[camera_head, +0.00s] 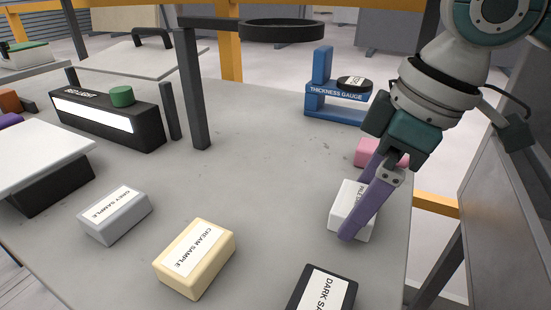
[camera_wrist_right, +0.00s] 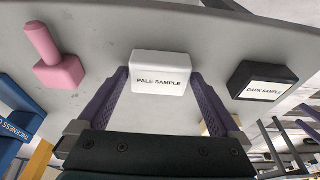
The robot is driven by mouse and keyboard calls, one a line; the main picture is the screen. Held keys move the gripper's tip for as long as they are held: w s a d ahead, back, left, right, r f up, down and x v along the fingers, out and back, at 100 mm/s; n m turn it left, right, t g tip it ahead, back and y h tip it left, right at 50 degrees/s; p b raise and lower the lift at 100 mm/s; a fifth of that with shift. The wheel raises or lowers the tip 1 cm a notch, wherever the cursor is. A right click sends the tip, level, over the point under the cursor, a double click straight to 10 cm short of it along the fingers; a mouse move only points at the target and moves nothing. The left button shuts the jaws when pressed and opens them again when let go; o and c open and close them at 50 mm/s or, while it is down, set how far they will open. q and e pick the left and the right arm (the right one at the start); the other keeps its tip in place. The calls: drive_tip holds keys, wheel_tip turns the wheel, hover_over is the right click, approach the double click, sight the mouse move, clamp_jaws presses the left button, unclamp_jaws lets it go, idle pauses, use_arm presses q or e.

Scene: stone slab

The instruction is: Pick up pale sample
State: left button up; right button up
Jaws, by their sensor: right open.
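The pale sample (camera_head: 341,222) is a white block with a printed label, lying on the grey slab near its right edge. In the right wrist view, the pale sample (camera_wrist_right: 160,62) sits between the purple fingers with its label readable. My right gripper (camera_head: 353,225) reaches down over it with its fingers open. In the right wrist view, my right gripper (camera_wrist_right: 160,80) has one finger on each side of the block, and I cannot tell whether they touch it. In the head view a finger hides part of the block. My left gripper is not in view.
A dark sample (camera_head: 322,290) and cream sample (camera_head: 196,257) lie nearer the front, a grey sample (camera_head: 114,214) at left. A pink block with an upright handle (camera_wrist_right: 60,70) stands close by. A blue thickness gauge (camera_head: 338,99) stands behind. A dark post (camera_head: 193,95) rises mid-slab.

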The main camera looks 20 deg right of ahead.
drive_tip(key=shift+f, duration=0.1)
drive_tip(key=shift+c, duration=0.2)
drive_tip(key=c, duration=1.3)
